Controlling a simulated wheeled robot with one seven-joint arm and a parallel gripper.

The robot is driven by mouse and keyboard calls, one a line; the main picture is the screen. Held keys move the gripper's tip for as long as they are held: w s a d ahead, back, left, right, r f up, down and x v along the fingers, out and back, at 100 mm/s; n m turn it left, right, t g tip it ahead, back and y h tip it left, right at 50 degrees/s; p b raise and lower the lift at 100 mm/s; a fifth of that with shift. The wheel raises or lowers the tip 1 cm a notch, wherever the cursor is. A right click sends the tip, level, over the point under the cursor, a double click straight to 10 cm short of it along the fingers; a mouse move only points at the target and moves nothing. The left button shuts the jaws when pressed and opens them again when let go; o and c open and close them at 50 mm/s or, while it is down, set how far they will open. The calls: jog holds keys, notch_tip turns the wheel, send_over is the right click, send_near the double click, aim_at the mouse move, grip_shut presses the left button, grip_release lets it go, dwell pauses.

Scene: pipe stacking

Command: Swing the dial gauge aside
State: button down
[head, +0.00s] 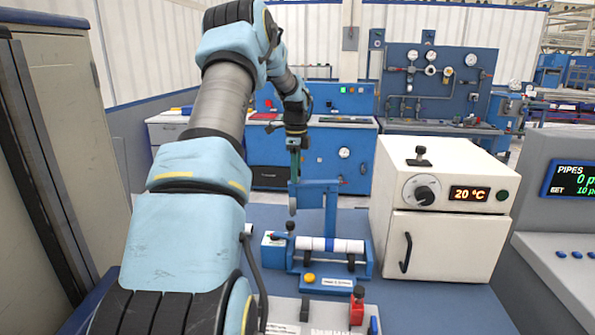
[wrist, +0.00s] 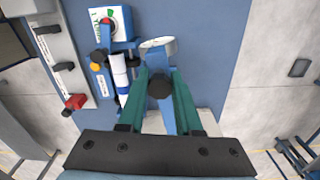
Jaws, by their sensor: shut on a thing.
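The dial gauge (head: 292,203) hangs from a blue swing arm on a blue post (head: 331,212), seen nearly edge-on in the head view. In the wrist view its pale round body (wrist: 158,46) lies just beyond my fingertips. My gripper (head: 294,175) has green fingers and is at the arm's free end, above the gauge. In the wrist view my gripper (wrist: 160,82) is shut on a black knob (wrist: 160,89) on the blue arm. A white pipe (head: 318,243) lies level in the blue fixture (head: 364,262), to the right of the gauge; the fingers hide part of the arm.
A white oven (head: 452,240) reading 20 °C stands to the right of the fixture. A grey console (head: 553,215) with a pipes display is at the far right. A panel with a red lever (head: 357,295) is in front. A tall cabinet (head: 65,110) stands at left.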

jog(key=shift+w+d+m+p, duration=0.1)
jog(key=shift+w+m+p, duration=0.5)
jog(key=shift+w+m, duration=0.5)
jog(key=shift+r, duration=0.1)
jog(key=c, duration=0.6)
grip_release()
notch_tip(320, 180, up, 11)
jog(key=b, duration=0.3)
jog(key=s+a+f+n, duration=0.2)
jog(key=s+f+n, duration=0.2)
jog(key=s+n, duration=0.3)
jog(key=s+a+f+n+t, duration=0.1)
jog(key=s+f+n, duration=0.3)
jog(key=s, duration=1.3)
jog(key=s+a+f+n+b, duration=0.1)
jog(key=s+a+f+n, duration=0.2)
jog(key=s+n, duration=0.7)
jog(key=shift+s+a+f+n+t, duration=0.15)
jog(key=shift+s+f+n+t, duration=0.3)
jog(key=shift+s, duration=0.5)
